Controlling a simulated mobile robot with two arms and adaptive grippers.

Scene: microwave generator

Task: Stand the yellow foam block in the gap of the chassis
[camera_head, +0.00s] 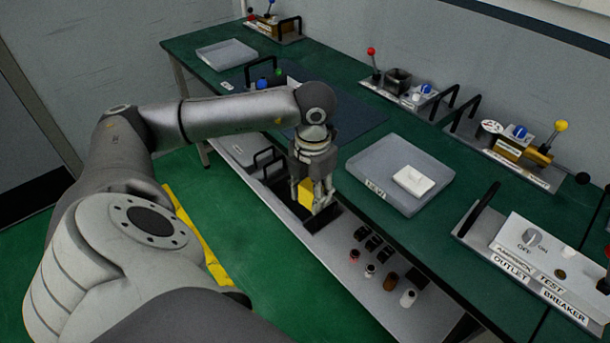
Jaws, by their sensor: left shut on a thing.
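The yellow foam block (304,191) is between the fingers of my left gripper (310,198), which is shut on it. The fingers point down, and the block is over the dark openings of the long light-grey chassis (345,262), which runs along the near side of the green table. A dark gap (322,221) shows just below and beside the fingers. I cannot tell whether the block's lower end is above the gap or inside it. The fingers hide part of the block and of the opening. My right gripper is not in view.
Several small knobs and cylinders (370,271) stand on the chassis front. A grey tray (384,196) with a white piece (413,181) lies right of my gripper. An empty-looking tray (226,54) is at the back left. Control panels (522,160) with levers line the right side.

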